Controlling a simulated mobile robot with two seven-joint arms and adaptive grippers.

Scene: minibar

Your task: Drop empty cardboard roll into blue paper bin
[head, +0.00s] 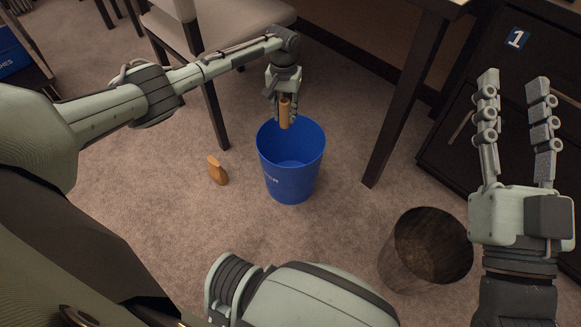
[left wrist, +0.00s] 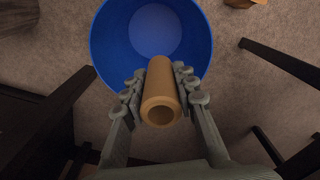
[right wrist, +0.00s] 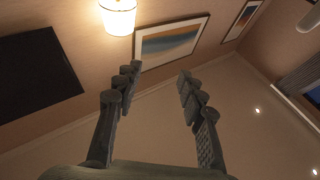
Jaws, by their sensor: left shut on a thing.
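The cardboard roll (head: 285,115) is a brown tube held in my left gripper (head: 284,112). It hangs roughly upright over the far rim of the blue paper bin (head: 291,185). In the left wrist view the roll (left wrist: 160,95) sits between the shut fingers of the left gripper (left wrist: 160,95), with its hollow end facing the camera. The bin (left wrist: 100,45) lies below and beyond it, and its visible inside looks empty. My right gripper (head: 515,90) is open and empty, raised at the right. It also shows open in the right wrist view (right wrist: 160,85).
A small orange-brown object (head: 217,170) stands left of the blue bin. A chair (head: 205,90) is behind, a dark table leg (head: 405,100) right of the bin, and dark drawers (head: 540,125) at right.

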